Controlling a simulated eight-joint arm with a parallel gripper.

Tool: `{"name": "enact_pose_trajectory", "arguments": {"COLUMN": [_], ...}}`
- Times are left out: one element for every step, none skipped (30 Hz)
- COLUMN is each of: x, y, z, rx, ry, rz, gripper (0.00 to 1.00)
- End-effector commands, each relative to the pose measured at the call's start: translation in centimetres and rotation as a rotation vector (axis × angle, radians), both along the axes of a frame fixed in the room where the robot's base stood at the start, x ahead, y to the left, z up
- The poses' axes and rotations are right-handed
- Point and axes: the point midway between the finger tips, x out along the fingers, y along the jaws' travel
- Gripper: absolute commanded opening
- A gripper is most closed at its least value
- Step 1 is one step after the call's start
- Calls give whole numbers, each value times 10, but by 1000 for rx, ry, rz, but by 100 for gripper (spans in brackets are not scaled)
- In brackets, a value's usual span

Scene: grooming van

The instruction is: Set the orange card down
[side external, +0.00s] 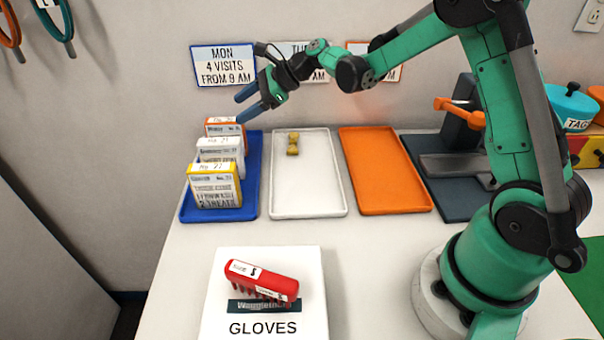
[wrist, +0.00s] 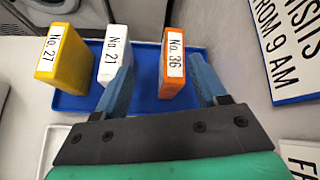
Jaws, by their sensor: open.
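The orange card (side external: 226,128), labelled No. 36 in the wrist view (wrist: 174,62), stands upright at the back of the blue tray (side external: 246,206). A white card (side external: 221,158) and a yellow card (side external: 215,190) stand in front of it in the same tray and hide its lower part in the side view. My gripper (side external: 240,108) is open and empty, just above and to the right of the orange card. In the wrist view the card shows between its two blue fingers (wrist: 160,60), with gaps on both sides.
A white tray (side external: 308,190) holding a small yellow bone-shaped piece (side external: 293,144) and an empty orange tray (side external: 385,175) lie to the right. A red brush (side external: 262,280) rests on the gloves box (side external: 305,312) in front. Signs (side external: 224,65) hang on the wall behind my gripper.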

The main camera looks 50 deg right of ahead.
Motion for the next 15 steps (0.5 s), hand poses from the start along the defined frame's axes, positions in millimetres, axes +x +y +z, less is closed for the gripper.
{"name": "enact_pose_trajectory", "arguments": {"x": [-12, -20, -31, -40, -49, -61, -71, -81, -95, -105, -115, -129, -138, -147, -159], "y": [8, 12, 16, 19, 21, 24, 26, 28, 29, 30, 31, 31, 31, 30, 29], "z": [11, 16, 23, 27, 31, 35, 38, 40, 43, 44, 45, 45, 44, 44, 42], "rx": [-111, -189, -297, -377, -457, -563, -642, -720, -821, -898, -973, -1072, -1143, -1211, -1298], "ry": [-44, -74, -117, -149, -179, -221, -250, -279, -318, -346, -374, -409, -435, -458, -488], "rz": [68, 116, 185, 239, 295, 371, 431, 494, 578, 644, 711, 802, 871, 941, 1031], "gripper": [65, 65, 65, 65, 65, 65, 65, 65, 65, 65, 65, 65, 65, 65, 65]}}
